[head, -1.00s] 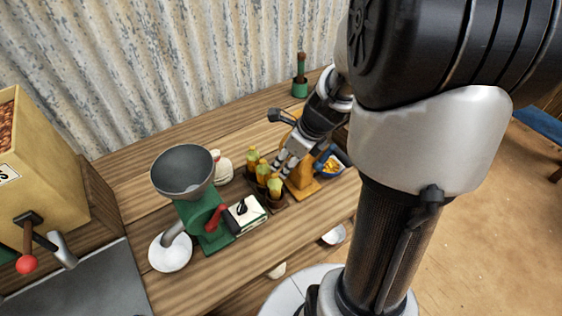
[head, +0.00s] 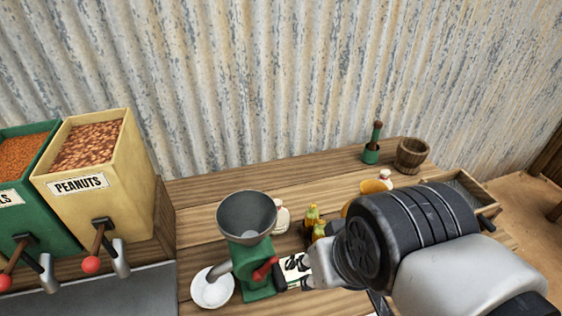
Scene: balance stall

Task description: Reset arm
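My arm (head: 430,245) fills the lower right of the head view, in front of the wooden counter (head: 215,190). Its black joint and pale grey link cover the counter's right front part.
A green grinder with a grey funnel (head: 247,212) stands left of my arm, a white plate (head: 212,288) beside it. Yellow-green bottles (head: 312,215) are partly hidden by my arm. A peanut dispenser (head: 95,170) stands left.

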